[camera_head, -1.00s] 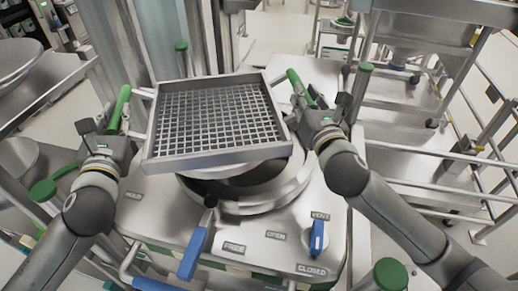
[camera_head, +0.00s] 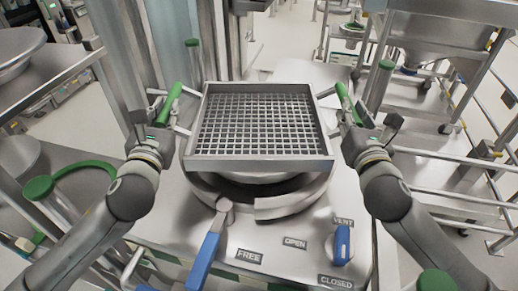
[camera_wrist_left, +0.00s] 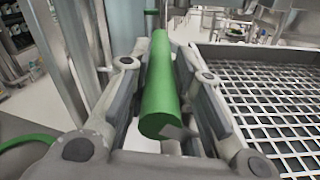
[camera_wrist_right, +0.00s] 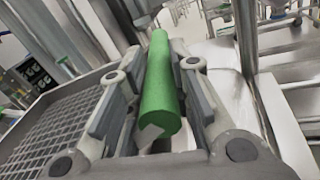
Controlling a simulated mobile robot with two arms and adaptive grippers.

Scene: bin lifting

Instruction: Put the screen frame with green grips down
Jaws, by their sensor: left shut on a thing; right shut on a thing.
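The screen frame (camera_head: 258,164) is a square steel tray with a wire mesh and a green grip on each side. It is held above the round steel bin opening (camera_head: 262,207) and hides much of it. My left gripper (camera_head: 166,112) is shut on the left green grip (camera_head: 172,97); the grip also shows between the fingers in the left wrist view (camera_wrist_left: 160,85). My right gripper (camera_head: 353,115) is shut on the right green grip (camera_head: 344,97), seen again in the right wrist view (camera_wrist_right: 159,90). The frame looks about level. I cannot tell whether it touches the rim below.
A blue-handled lever (camera_head: 205,258) and a blue valve handle (camera_head: 342,243) sit on the front panel near labels. A steel bowl (camera_head: 15,50) is at the far left.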

